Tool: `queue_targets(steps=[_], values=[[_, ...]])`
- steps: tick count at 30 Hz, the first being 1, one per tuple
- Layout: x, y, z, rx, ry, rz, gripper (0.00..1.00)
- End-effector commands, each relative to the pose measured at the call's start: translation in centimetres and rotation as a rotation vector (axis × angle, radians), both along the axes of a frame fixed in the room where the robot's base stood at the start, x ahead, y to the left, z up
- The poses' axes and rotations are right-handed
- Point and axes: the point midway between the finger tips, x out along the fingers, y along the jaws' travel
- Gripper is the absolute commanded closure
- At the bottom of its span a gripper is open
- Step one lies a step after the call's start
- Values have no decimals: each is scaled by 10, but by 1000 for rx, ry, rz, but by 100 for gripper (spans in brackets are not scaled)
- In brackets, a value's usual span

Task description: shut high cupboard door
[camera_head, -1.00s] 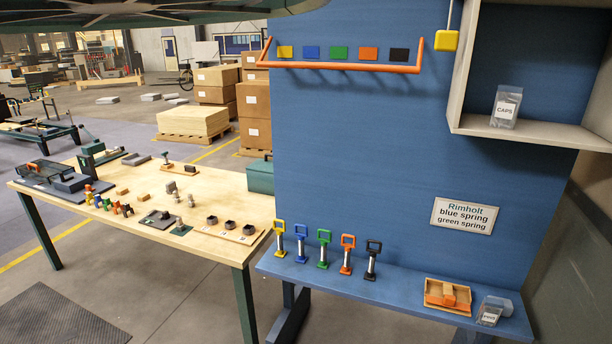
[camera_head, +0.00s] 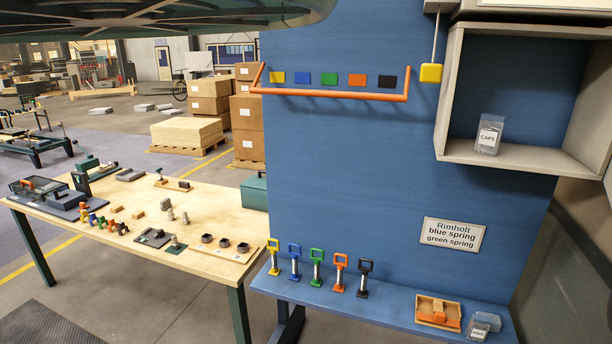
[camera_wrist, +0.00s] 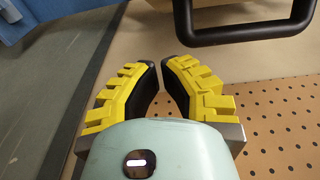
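The high cupboard (camera_head: 447,95) is at the upper right of the head view, a pale box on the blue panel. Its front is open, with a clear bag labelled CAPS (camera_head: 488,136) inside. A pale panel (camera_head: 540,6) shows at the top edge above it; I cannot tell if it is the door. In the wrist view a black bar handle (camera_wrist: 250,36) is mounted on a beige surface (camera_wrist: 240,62). My gripper (camera_wrist: 161,68) has yellow-backed fingers with their tips close together and nothing between them. It is below and left of the handle, apart from it in the picture.
A yellow block (camera_head: 431,73) hangs on a cord left of the cupboard. An orange rail (camera_head: 330,94) crosses the panel. Springs with coloured handles stand on the blue shelf (camera_head: 390,302). A wooden table (camera_head: 150,200) is at left. Perforated board (camera_wrist: 275,125) shows in the wrist view.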

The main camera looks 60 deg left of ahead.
Motion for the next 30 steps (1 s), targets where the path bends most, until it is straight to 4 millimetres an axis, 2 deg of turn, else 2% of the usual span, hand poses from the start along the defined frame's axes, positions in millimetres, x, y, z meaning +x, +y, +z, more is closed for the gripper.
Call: queue_targets(steps=[1,10,16,30], values=[[5,7,4,-1,6,10,100],[-5,36,3,0,2,6,100],[-7,42,0,0,1,3,100],[-8,42,-1,-1,2,-11,100]])
